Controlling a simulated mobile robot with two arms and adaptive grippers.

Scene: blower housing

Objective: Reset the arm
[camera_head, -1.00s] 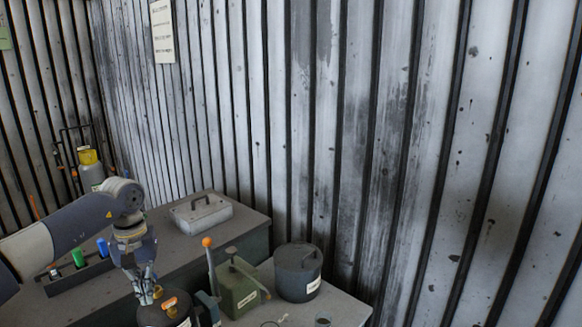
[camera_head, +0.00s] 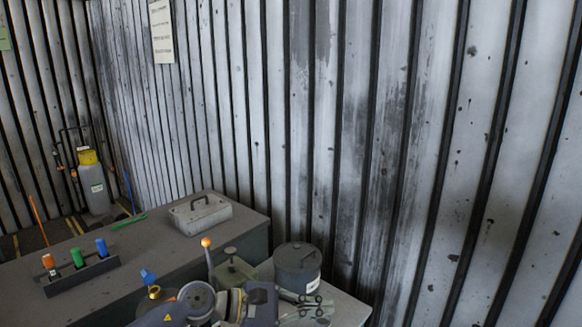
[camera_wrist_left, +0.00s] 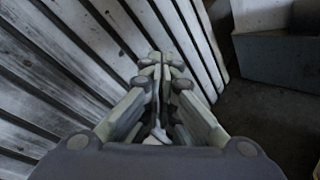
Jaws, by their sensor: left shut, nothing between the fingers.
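My left arm comes in low at the bottom centre of the head view, folded, with its left gripper (camera_head: 318,308) pointing right. The gripper sits low in the picture, in front of the dark lidded canister (camera_head: 298,270). I cannot tell whether they touch. In the left wrist view the fingers (camera_wrist_left: 160,66) meet at the tips, shut with nothing held, and the corrugated wall (camera_wrist_left: 60,75) lies beyond them. My right gripper is in neither view.
A green lever device (camera_head: 235,272) with an orange knob (camera_head: 206,242) stands behind my arm. A grey handled box (camera_head: 201,213) and a rack of coloured-handled tools (camera_head: 85,275) stand on the long bench. A gas bottle (camera_head: 93,185) stands far left.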

